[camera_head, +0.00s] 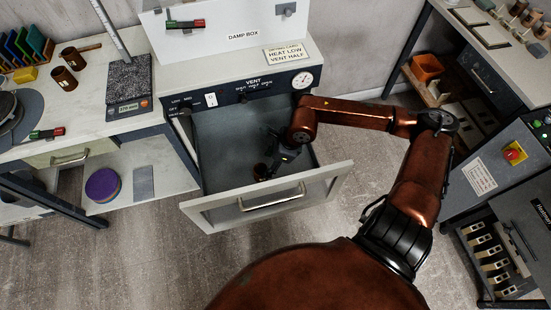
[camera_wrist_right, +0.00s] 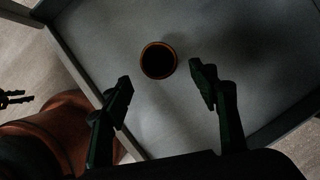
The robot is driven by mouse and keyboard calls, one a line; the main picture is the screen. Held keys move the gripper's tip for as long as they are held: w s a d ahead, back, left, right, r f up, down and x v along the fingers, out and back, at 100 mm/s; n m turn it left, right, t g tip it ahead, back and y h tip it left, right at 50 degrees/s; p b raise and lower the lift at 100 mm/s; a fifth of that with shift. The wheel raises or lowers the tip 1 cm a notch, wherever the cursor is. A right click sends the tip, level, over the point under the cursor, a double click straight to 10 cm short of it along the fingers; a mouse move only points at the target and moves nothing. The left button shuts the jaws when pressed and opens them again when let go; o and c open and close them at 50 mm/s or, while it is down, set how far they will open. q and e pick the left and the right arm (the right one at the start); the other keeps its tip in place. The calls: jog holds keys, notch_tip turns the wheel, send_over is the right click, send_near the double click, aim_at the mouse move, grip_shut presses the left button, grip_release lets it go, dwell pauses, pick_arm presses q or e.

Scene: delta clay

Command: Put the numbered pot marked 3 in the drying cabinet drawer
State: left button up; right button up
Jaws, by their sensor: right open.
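The drying cabinet drawer (camera_head: 188,212) is pulled out under the vent panel. A small dark-mouthed brown pot (camera_head: 260,171) stands upright on its floor, towards the front. The wrist view shows the pot (camera_wrist_right: 158,60) from above, with a lighter brown rim; no number can be read. My right gripper (camera_head: 274,166) is down inside the drawer, close to the pot. In the wrist view the fingers of my right gripper (camera_wrist_right: 160,76) are spread and empty, with the pot just beyond the tips and apart from them. My left gripper is not seen in the head view.
The drawer's front panel with its handle (camera_head: 272,198) stands near my body. The drawer floor around the pot is clear. Other brown cups (camera_head: 73,58) stand on the left bench, near a scale (camera_head: 129,82). A control box (camera_head: 505,155) stands at right.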

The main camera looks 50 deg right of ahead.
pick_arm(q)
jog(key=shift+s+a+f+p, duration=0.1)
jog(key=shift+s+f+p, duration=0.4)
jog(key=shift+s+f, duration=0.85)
pick_arm(e)
jog(key=shift+v, duration=1.6)
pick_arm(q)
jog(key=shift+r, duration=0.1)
pick_arm(e)
jog(key=shift+r, duration=0.1)
